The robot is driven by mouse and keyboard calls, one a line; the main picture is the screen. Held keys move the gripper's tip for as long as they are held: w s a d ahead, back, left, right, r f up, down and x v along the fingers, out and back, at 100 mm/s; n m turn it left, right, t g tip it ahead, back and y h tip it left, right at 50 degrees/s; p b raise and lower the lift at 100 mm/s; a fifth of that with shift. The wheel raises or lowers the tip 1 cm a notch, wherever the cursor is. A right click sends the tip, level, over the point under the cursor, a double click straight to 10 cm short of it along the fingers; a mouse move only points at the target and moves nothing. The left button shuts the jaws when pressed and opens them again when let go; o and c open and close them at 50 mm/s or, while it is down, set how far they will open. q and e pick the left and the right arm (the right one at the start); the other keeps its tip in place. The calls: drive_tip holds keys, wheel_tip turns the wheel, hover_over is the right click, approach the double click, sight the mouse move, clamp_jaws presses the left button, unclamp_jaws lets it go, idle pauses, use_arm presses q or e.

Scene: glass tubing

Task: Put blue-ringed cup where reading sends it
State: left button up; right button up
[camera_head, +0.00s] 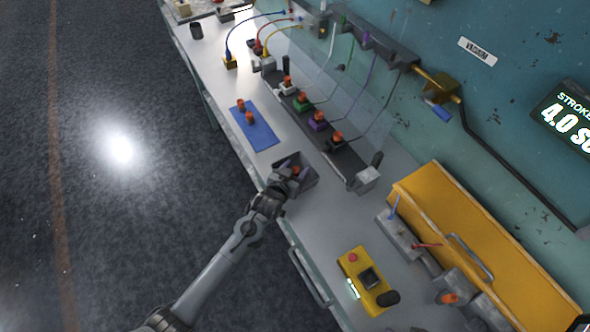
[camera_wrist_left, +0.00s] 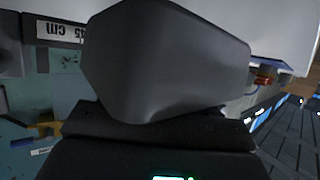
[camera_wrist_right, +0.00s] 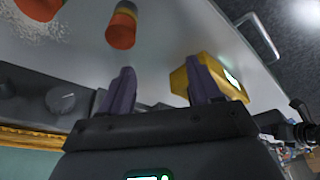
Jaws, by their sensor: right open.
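I cannot make out a blue ring for certain on any cup. Two orange-brown cups (camera_head: 249,117) stand on a blue mat (camera_head: 262,137). Another orange piece (camera_head: 296,171) shows in a dark grey tray (camera_head: 310,180) at the bench edge. My left gripper (camera_head: 284,186) is at that tray. In the left wrist view a big dark grey shape (camera_wrist_left: 165,60) hides its fingers, so I cannot tell its jaws. My right gripper (camera_wrist_right: 160,88) is open and empty, fingers apart. An orange cup (camera_wrist_right: 122,28) is beyond it. A wall display (camera_head: 568,120) reads "STROKE 4.0", partly cut off.
A dark rail (camera_head: 328,150) carries several orange-topped pieces with differently coloured bases, with tubes above. A yellow box with a lit screen (camera_head: 366,282) stands near the front edge. A large yellow case (camera_head: 470,235) lines the wall. Bench between tray and yellow box is clear.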

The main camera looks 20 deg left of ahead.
use_arm(q)
drive_tip(key=shift+r, duration=0.25)
use_arm(e)
drive_tip(key=shift+r, duration=0.1)
use_arm(q)
drive_tip(key=p+v, duration=0.1)
drive_tip(key=v, duration=1.1)
drive_tip(key=shift+s+f, duration=0.1)
drive_tip(key=shift+f, duration=0.1)
use_arm(e)
drive_tip(key=shift+r, duration=0.6)
use_arm(q)
drive_tip(key=s+a+m+g, duration=0.1)
drive_tip(key=s+g, duration=0.8)
drive_tip(key=s, duration=1.4)
drive_tip(key=shift+s+a+g+y, duration=0.35)
drive_tip(key=shift+a+g+y, duration=0.05)
drive_tip(key=shift+a, duration=0.45)
drive_tip(key=shift+p, duration=0.35)
use_arm(e)
drive_tip(key=shift+r, duration=0.15)
use_arm(q)
wheel_tip(320, 180, up, 24)
drive_tip(key=p, duration=2.3)
drive_tip(key=shift+p, duration=0.35)
use_arm(e)
wheel_tip(320, 180, up, 24)
use_arm(q)
drive_tip(key=shift+f, duration=0.1)
